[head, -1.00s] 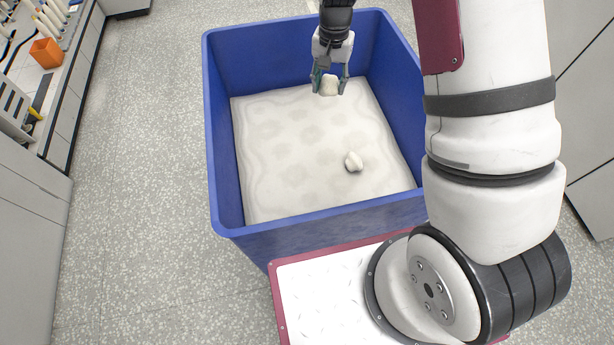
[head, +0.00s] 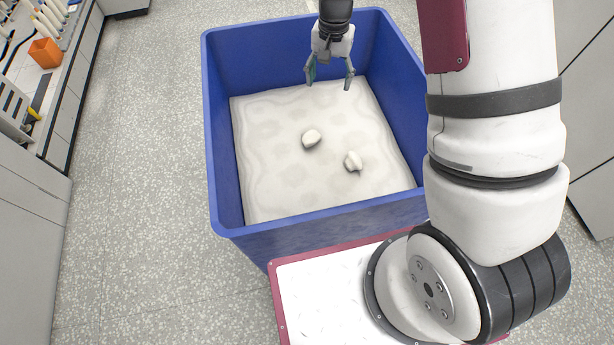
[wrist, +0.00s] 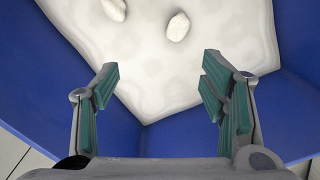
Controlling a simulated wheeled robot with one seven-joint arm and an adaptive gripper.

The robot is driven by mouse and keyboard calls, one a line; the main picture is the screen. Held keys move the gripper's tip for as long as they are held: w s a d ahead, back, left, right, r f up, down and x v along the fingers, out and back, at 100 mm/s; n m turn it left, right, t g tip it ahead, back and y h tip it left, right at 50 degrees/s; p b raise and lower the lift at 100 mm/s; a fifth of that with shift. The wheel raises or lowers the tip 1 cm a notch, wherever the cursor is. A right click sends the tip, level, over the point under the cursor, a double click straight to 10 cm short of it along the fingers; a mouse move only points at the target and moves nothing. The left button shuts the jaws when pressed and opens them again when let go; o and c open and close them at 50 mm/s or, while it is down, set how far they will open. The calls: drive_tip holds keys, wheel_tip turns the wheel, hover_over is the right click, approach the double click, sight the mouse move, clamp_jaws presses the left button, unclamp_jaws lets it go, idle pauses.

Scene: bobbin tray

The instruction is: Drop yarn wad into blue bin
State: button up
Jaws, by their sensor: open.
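The blue bin (head: 222,150) stands on the floor in front of me, with a pale, soft-looking layer covering its inside bottom. Two whitish wads lie apart on that layer: one yarn wad (head: 312,138) near the middle, another (head: 353,161) nearer to me and to the right. Both also show in the wrist view, one whole (wrist: 178,27) and one cut by the top edge (wrist: 114,8). My gripper (head: 329,84) hangs over the far part of the bin. Its fingers are spread and empty, with nothing between them in the wrist view (wrist: 160,82).
A bench at the far left carries an orange container (head: 45,53) and several bottle-like items. Grey cabinets (head: 30,205) flank the left side. Speckled floor (head: 140,150) lies open left of the bin.

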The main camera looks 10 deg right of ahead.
wheel_tip(320, 180, up, 10)
drive_tip(key=shift+r, duration=0.15)
idle(0.6)
